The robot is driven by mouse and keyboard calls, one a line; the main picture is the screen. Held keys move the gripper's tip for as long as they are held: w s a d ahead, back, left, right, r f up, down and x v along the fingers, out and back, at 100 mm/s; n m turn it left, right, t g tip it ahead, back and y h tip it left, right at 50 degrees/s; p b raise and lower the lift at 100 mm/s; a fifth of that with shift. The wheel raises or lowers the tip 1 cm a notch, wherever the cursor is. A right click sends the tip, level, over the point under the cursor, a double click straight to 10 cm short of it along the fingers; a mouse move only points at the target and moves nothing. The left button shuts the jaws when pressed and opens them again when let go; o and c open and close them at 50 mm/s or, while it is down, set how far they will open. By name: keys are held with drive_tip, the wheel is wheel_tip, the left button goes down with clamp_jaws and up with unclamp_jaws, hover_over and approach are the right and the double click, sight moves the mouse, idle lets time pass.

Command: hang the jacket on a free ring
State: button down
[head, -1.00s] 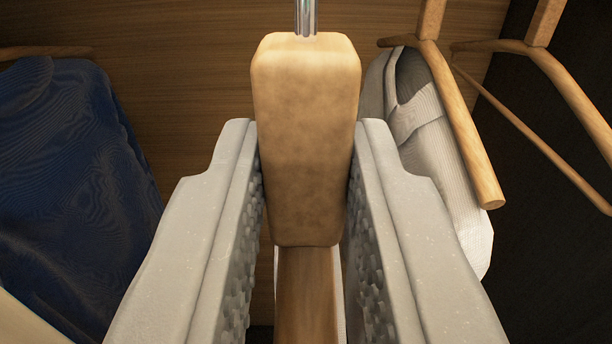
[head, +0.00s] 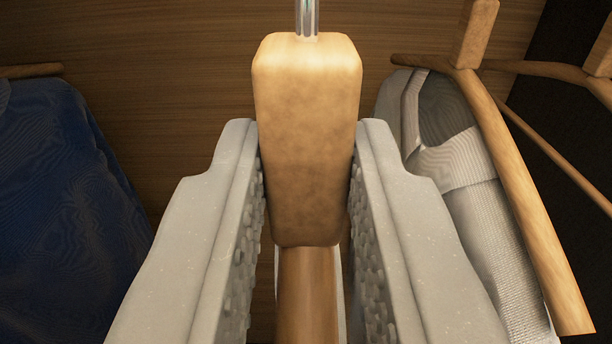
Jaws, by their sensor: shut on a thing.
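My gripper (head: 308,185) is shut on the wooden block of a hanger (head: 306,130), with one grey textured finger on each side. A metal pin (head: 306,18) rises from the top of the block. Below the block a wooden part of the hanger (head: 307,290) runs down between the fingers. Thin strips of something white show beside it; whether this is the jacket on the held hanger I cannot tell. No ring is in view.
A dark blue garment (head: 65,200) hangs on a wooden hanger at the left. A white garment (head: 465,180) hangs on a wooden hanger (head: 515,190) close at the right. Another wooden hanger (head: 570,80) is at the far right. A wood-grain panel (head: 170,60) is behind.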

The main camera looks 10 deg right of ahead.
drive_tip(key=shift+p+x, duration=3.75)
drive_tip(key=shift+x, duration=1.85)
drive_tip(key=shift+p+x, duration=1.15)
drive_tip(key=shift+x, duration=0.1)
drive_tip(key=shift+p+x, duration=1.3)
drive_tip(key=shift+p, duration=0.15)
drive_tip(key=shift+p+x, duration=1.3)
drive_tip(key=shift+p, duration=0.2)
